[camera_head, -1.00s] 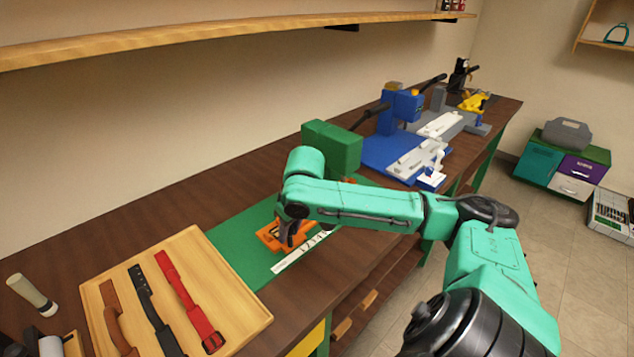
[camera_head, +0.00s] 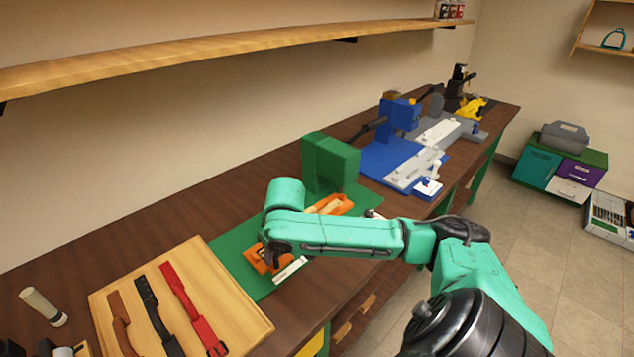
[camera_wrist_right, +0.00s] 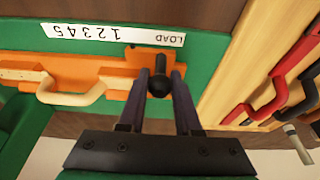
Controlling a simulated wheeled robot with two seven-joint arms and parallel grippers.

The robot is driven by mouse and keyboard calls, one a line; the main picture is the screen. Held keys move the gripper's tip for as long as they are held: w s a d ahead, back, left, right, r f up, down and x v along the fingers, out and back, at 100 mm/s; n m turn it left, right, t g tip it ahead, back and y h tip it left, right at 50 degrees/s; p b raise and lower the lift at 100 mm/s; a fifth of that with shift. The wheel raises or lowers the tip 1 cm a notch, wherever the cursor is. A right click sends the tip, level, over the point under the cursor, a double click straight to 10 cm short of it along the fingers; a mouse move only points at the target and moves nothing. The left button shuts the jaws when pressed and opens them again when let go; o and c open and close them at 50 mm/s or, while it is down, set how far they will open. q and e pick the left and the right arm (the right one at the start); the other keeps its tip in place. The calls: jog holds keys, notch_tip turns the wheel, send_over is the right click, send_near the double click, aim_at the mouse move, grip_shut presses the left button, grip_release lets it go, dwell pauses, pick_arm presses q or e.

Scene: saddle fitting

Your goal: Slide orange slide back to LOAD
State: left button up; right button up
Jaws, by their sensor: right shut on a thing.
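The orange slide (camera_head: 258,258) lies on the green base (camera_head: 228,246) of the green machine. In the right wrist view the orange slide (camera_wrist_right: 112,84) carries a black knob (camera_wrist_right: 158,84) and sits below the LOAD end of the number strip (camera_wrist_right: 112,36). My right gripper (camera_wrist_right: 158,80) is shut on the knob, one finger on each side. In the head view my right gripper (camera_head: 274,254) is over the slide and partly hides it. My left gripper is not in view.
A wooden board (camera_head: 248,328) with brown, black and red straps lies close by at the left. The green block (camera_head: 330,163) of the machine stands behind my arm. A blue machine (camera_head: 398,115) stands farther along the bench.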

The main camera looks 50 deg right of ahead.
jog(key=shift+a+p, duration=0.4)
jog(key=shift+a, duration=0.45)
jog(key=shift+a+r+p, duration=0.1)
jog(key=shift+a+p, duration=0.8)
jog(key=shift+a, duration=0.55)
jog(key=shift+a+p, duration=0.25)
jog(key=shift+p, duration=0.15)
jog(key=shift+a, duration=0.2)
jog(key=shift+d+f, duration=0.15)
jog(key=shift+f, duration=0.1)
jog(key=shift+a, duration=0.2)
